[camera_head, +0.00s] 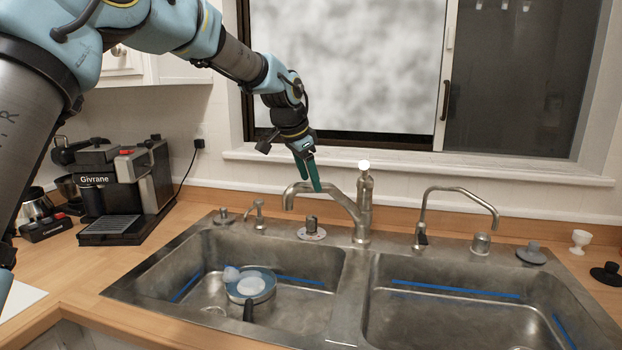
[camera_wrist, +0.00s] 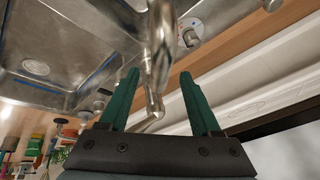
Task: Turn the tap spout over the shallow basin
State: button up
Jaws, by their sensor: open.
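The steel tap (camera_head: 364,205) stands upright behind the divider between two sink basins. Its spout (camera_head: 325,197) reaches left, with its bent end over the rear edge of the left basin (camera_head: 190,262). The right basin (camera_head: 450,318) lies to the right; I cannot tell which basin is shallower. My gripper (camera_head: 311,187) is open, pointing down right at the spout. In the wrist view, a metal tube of the tap (camera_wrist: 160,45) shows between the two green fingers of my gripper (camera_wrist: 159,75). I cannot tell whether they touch it.
A blue-rimmed pan (camera_head: 250,286) sits in the left basin. A second, thinner faucet (camera_head: 455,192) stands behind the right basin. A coffee machine (camera_head: 125,185) is on the left counter. The window sill (camera_head: 430,163) runs close behind the tap.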

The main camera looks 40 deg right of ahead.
jog(key=shift+x, duration=1.25)
jog(key=shift+c, duration=0.4)
grip_shut()
